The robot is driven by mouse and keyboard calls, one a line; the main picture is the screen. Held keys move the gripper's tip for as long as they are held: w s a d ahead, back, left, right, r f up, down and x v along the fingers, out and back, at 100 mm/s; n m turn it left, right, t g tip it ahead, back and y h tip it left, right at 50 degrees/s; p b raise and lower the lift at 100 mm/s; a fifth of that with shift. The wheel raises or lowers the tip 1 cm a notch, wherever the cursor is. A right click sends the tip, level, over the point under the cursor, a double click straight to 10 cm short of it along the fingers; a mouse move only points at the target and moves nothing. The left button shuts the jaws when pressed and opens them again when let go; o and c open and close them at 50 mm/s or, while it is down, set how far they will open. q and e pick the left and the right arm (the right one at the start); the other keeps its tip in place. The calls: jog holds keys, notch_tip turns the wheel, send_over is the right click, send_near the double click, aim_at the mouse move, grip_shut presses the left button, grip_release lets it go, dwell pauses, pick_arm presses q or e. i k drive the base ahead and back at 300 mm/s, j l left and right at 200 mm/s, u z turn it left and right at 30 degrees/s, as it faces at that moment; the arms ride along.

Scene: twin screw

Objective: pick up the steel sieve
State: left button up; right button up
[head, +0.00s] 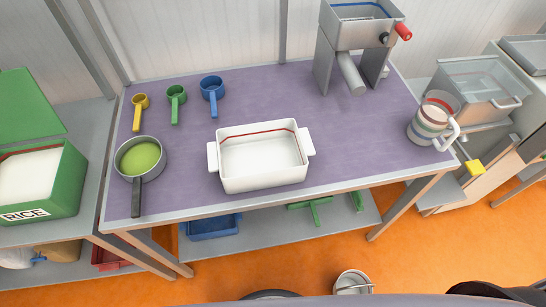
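I cannot make out a steel sieve for certain in the head view. A round steel pan (141,158) with a dark handle stands at the left of the purple-topped table (330,110); its inside shows green, and its handle points to the front edge. A round pale metal container (352,282) with a bar or handle across it shows at the bottom edge, below the table; I cannot tell what it is. Neither gripper is in view.
A white two-handled dish (262,178) sits mid-table. Yellow (139,102), green (176,95) and blue (212,84) scoops lie behind. A hopper machine (325,55) and striped jug (428,125) stand right. A green rice bin (70,195) is left. The table's front right is clear.

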aim_at(139, 160)
jog(key=u, duration=1.1)
